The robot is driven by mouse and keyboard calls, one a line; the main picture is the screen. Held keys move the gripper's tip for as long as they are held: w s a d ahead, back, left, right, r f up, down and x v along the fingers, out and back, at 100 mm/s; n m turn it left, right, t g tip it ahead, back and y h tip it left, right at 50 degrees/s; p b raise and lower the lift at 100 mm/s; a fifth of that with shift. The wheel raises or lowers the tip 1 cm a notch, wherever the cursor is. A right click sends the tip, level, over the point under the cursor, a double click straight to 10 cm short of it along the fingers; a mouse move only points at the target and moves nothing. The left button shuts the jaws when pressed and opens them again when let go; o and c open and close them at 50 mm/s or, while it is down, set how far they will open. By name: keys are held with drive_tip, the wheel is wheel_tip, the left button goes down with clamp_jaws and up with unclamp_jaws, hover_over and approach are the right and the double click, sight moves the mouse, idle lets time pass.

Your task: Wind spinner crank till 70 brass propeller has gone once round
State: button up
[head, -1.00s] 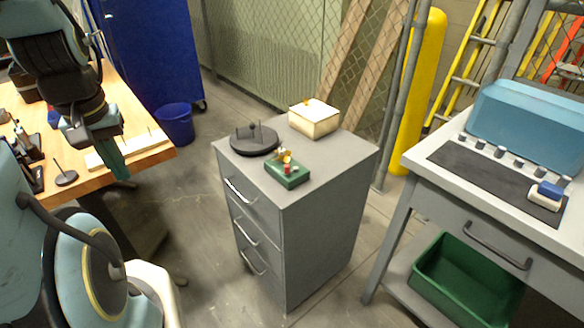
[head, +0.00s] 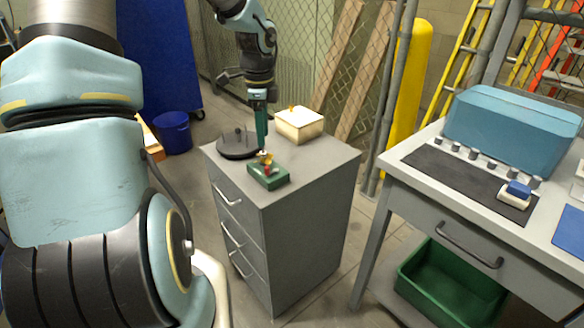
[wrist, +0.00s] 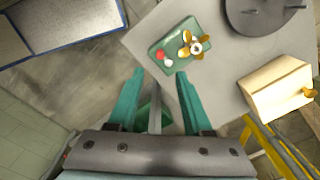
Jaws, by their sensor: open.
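The spinner is a small green box (head: 268,178) on top of the grey drawer cabinet, with a brass propeller (head: 265,157) on it. In the wrist view the green box (wrist: 168,42) lies beyond my fingertips, with the brass propeller (wrist: 186,50) around a pale hub. A red knob (wrist: 160,55) and a white knob sit at the box's near left side; I cannot tell which belongs to the crank. My gripper (head: 262,145) points down close above the spinner's back edge in the head view. In the wrist view my gripper (wrist: 158,75) is open, nothing between its fingers.
A dark round disc (head: 236,150) with upright pins and a cream box (head: 300,126) share the cabinet top (head: 320,160). A workbench (head: 440,188) with a blue case (head: 515,125) stands right. A green bin (head: 450,285) sits below it.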

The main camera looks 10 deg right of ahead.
sight(267, 167)
drive_tip(key=f, duration=1)
drive_tip(key=shift+d+f, duration=0.2)
drive_tip(key=shift+f, duration=0.2)
clamp_jaws()
